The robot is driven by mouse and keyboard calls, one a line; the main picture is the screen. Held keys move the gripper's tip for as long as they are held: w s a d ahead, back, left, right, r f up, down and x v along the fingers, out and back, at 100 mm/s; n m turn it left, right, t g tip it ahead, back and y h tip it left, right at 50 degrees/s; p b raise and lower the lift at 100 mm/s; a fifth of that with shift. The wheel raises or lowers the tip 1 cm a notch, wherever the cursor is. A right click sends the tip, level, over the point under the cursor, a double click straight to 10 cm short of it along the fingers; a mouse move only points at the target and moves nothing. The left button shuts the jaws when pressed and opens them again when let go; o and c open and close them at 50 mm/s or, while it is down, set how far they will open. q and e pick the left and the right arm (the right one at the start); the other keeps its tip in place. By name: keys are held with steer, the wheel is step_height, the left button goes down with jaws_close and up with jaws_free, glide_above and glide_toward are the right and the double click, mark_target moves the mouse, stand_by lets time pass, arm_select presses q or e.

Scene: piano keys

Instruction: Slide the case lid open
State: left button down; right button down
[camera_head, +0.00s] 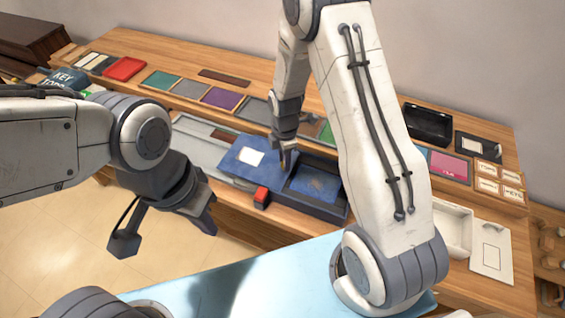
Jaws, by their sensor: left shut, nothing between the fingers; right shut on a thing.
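The dark blue case (330,207) sits on the wooden bench in the middle of the head view. Its blue lid (235,171), with a white label, lies toward the left. The right part of the case is uncovered and shows a blue interior (315,183). My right gripper (287,162) is shut at the right end of the lid, on what looks like its small handle; the fingers hide most of it. My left gripper (208,222) is shut and empty, in front of the bench to the left, apart from the case.
A grey tray (190,143) lies left of the lid. Coloured panels (222,98) line the bench behind. A black open box (428,124) and a white box (455,228) stand to the right.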

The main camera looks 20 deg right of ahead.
steer(key=c, duration=0.6)
jaws_free()
step_height(320, 180, up, 10)
steer(key=b, duration=0.1)
steer(key=shift+r+b, duration=0.25)
steer(key=shift+b, duration=0.05)
